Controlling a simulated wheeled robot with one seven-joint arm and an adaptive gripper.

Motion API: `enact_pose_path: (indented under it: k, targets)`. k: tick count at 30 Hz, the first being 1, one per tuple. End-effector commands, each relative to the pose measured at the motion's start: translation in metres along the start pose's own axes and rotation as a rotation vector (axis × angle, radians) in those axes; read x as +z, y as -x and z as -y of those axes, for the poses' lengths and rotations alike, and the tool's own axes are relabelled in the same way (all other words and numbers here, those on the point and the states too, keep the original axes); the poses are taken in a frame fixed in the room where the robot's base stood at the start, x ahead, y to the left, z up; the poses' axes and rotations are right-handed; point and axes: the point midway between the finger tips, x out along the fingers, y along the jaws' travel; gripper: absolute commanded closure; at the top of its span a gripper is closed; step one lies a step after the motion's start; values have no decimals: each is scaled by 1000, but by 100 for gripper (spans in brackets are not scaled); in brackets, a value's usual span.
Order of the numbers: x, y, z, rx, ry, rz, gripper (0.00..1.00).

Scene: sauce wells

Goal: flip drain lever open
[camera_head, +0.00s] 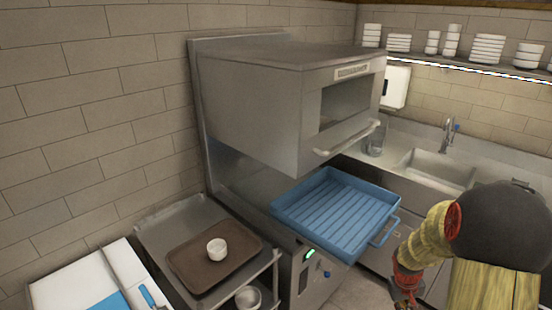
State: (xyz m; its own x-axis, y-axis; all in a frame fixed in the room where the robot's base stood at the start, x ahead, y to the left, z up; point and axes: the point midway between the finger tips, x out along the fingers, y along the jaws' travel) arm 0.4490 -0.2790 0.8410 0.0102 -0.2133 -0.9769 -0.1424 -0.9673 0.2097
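A steel hooded machine (250,105) stands against the tiled wall, with its raised hood and long handle (347,138) facing right. A blue ribbed rack (335,208) with a loop handle sits under the hood and sticks out at the front. The lower front panel (305,278) has a small green light and a small dark knob-like part (327,273). I cannot make out a drain lever for certain. My gripper (406,300) is at the bottom edge, right of the machine and below the rack's handle. It is small and cut off, so its fingers are unclear.
A steel cart (150,232) at lower left holds a brown tray (192,277) with a white cup (217,249). A metal pot (248,297) sits lower on it. A sink (440,168) and counter lie at right, below a shelf of white dishes. Some floor shows between.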

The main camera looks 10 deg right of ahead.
Motion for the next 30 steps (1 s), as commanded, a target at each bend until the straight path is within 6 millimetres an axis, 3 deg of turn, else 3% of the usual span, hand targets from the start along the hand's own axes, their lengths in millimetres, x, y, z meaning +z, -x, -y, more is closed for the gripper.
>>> enact_pose_path:
  k: [1,3,12,21,30]
  targets:
    - [8,26,9,-4,-13,4,100]
    - [23,56,23,-15,-32,17,100]
    - [89,166,87,-92,-78,16,100]
    - [146,249,144,-179,-58,-105,100]
    - [172,319,173,-224,23,-358,100]
